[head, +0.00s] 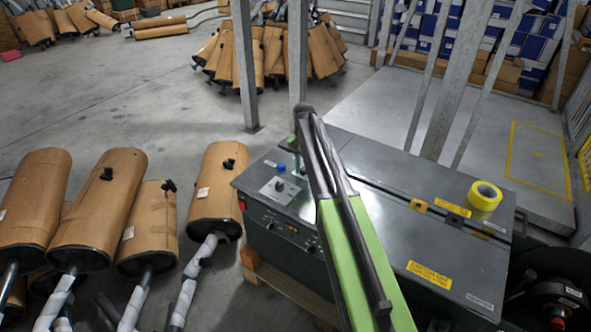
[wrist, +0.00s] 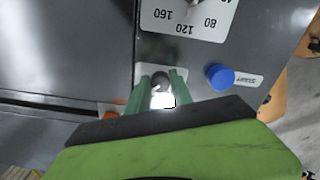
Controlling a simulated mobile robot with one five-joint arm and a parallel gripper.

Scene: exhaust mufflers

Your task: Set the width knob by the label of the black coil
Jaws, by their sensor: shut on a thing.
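The width dial plate (head: 279,189) with its black knob (head: 279,186) sits on the grey machine's top at left. My arm mostly hides this spot in the head view. The black coil (head: 556,283) is at the lower right; its white label (head: 573,291) is too small to read.
A blue button (wrist: 220,76) stands close to my gripper. A yellow tape roll (head: 485,196) lies on the machine top (head: 375,165). Cardboard-wrapped mufflers (head: 100,200) stand at left. Metal posts (head: 244,65) rise behind the machine. Open floor (head: 130,90) lies at back left.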

